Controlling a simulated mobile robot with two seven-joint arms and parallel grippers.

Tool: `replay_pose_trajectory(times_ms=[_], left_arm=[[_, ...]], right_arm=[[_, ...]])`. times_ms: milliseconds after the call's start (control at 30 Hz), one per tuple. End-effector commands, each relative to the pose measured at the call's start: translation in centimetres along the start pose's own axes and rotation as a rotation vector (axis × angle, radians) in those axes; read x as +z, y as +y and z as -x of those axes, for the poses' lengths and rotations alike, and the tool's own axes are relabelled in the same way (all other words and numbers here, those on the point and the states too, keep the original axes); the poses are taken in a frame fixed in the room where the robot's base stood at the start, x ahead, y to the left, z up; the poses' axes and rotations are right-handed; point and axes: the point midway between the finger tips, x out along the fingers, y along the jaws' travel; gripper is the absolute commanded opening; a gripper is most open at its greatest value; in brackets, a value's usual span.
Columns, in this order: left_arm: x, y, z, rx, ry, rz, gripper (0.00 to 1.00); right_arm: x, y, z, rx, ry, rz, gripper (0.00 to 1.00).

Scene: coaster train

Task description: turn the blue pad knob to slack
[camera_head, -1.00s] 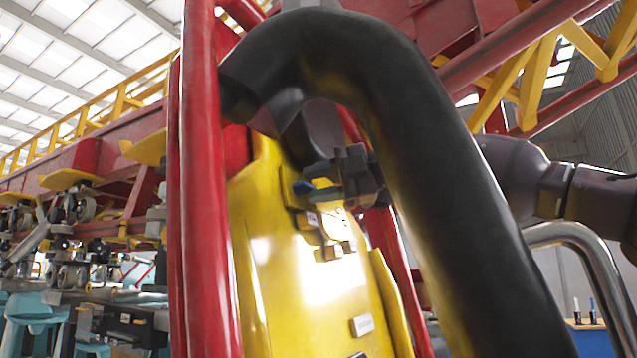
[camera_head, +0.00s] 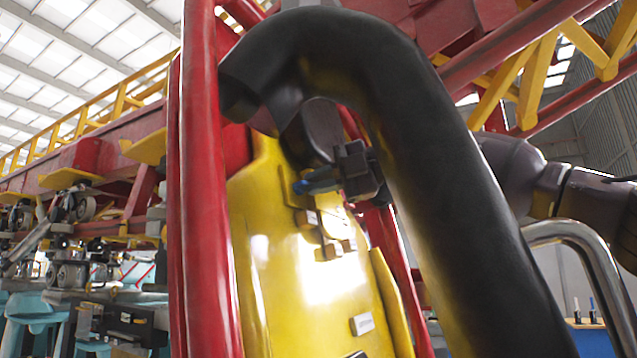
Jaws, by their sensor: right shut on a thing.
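The blue pad knob (camera_head: 299,187) shows as a small blue piece at the upper part of the yellow seat back (camera_head: 285,265). My right gripper (camera_head: 312,183) reaches in from the right behind the black padded restraint bar (camera_head: 420,170) and is shut on the knob. The gripper's fingers cover most of the knob, so its setting cannot be read. Part of my right arm is hidden by the black bar. My left gripper is not in view.
Red tubes (camera_head: 205,200) stand just left of the seat. A bent metal rail (camera_head: 585,265) is at the right. Small blocks (camera_head: 330,250) sit on the seat back below the gripper. A blue bench (camera_head: 590,338) stands far right.

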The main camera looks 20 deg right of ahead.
Motion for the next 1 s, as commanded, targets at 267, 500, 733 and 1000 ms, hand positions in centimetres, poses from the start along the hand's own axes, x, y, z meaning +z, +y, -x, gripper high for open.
replay_pose_trajectory(times_ms=[267, 500, 733, 1000], left_arm=[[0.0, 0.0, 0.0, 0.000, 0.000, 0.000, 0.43], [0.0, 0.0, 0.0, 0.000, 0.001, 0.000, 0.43], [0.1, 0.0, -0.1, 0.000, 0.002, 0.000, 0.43], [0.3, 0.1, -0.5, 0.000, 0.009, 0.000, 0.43]], right_arm=[[0.0, 0.0, 0.0, 0.001, -0.001, -0.001, 0.29], [0.0, 0.0, 0.0, 0.001, 0.000, -0.002, 0.35], [0.0, 0.0, 1.2, 0.003, -0.001, -0.002, 0.35], [0.1, -0.1, 5.9, 0.004, -0.003, -0.002, 0.35]])
